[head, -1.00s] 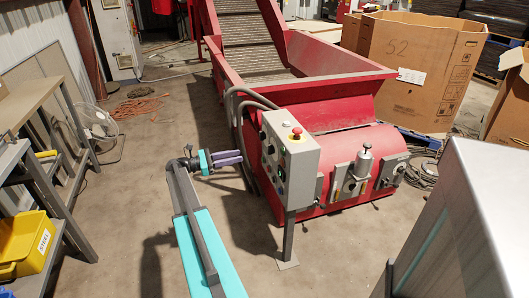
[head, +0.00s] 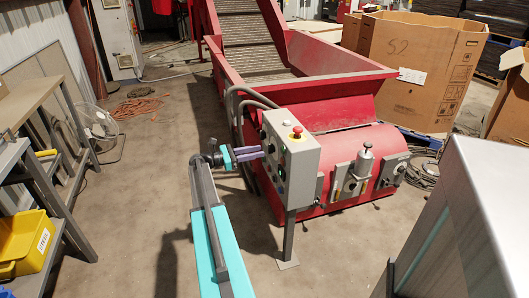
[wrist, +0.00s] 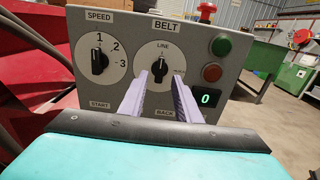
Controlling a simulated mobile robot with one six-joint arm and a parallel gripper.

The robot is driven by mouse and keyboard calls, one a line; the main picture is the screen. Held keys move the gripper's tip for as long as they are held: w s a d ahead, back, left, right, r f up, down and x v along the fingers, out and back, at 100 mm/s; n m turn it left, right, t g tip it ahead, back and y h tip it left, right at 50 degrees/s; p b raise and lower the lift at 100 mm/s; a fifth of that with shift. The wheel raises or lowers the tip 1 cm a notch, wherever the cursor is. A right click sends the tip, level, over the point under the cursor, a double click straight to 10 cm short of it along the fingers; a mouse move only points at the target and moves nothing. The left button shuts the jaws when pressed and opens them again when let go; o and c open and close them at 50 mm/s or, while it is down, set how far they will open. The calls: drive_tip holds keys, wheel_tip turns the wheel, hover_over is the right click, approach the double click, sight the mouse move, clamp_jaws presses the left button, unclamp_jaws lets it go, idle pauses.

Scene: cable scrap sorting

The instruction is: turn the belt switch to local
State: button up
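The belt switch (wrist: 160,68) is a black knob on a white round dial on the grey control box (wrist: 75,25). It appears to point up at the word LINE. BACK is written below the dial; a small label at its right edge is partly covered by a finger and unreadable. My gripper (wrist: 160,76) is open, its two purple fingers reaching toward the dial, one to each side of the knob. Whether they touch it I cannot tell. In the head view my gripper (head: 262,153) is close to the face of the control box (head: 300,160).
Beside the belt dial are a speed knob (wrist: 98,62) set near 1, a green button (wrist: 221,46), a red button (wrist: 212,72) and a display (wrist: 205,98) reading 0. A red mushroom button (head: 297,130) tops the box. The red conveyor (head: 340,90) stands behind.

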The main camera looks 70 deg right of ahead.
sight(270, 148)
drive_tip(key=shift+x, duration=2.2)
drive_tip(key=shift+a, duration=0.1)
clamp_jaws()
